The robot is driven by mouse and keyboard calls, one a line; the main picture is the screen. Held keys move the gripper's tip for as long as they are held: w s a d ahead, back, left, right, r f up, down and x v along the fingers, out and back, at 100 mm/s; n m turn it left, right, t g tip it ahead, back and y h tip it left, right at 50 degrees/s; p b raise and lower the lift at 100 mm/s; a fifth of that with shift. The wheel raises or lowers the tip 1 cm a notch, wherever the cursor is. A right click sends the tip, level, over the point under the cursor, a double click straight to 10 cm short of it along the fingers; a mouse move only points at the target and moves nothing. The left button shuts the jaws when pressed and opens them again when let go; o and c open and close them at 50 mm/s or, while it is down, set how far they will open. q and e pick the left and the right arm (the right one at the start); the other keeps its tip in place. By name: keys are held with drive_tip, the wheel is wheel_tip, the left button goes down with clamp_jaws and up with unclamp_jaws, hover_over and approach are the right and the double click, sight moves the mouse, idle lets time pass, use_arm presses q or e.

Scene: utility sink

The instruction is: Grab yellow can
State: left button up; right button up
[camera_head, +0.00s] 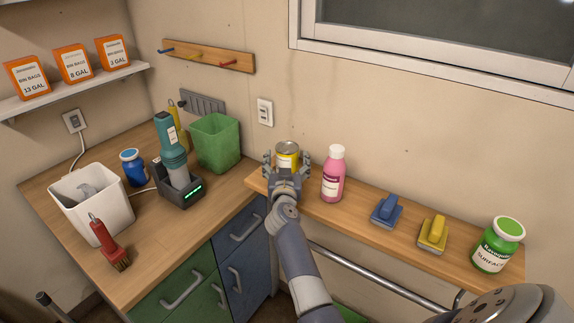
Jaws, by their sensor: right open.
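The yellow can (287,151) stands upright on the wooden counter near the inner corner, with a silver top and a pale label. My right gripper (287,165) is at the can, its fingers open on the left and right sides of it. The gripper's palm and wrist hide the can's lower part. I cannot tell whether the fingers touch the can. My left gripper is not in view.
A pink bottle (333,174) stands close to the right of the gripper. A blue brush (387,211), a yellow brush (433,234) and a green jar (498,245) are farther right. A green bin (215,143) stands to the left. A metal rail (380,281) runs along the counter front.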

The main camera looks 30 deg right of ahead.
drive_tip(key=shift+w+d, duration=0.35)
drive_tip(key=shift+w, duration=0.15)
drive_tip(key=shift+s, duration=0.1)
drive_tip(key=c, duration=1.2)
drive_tip(key=shift+o, duration=0.2)
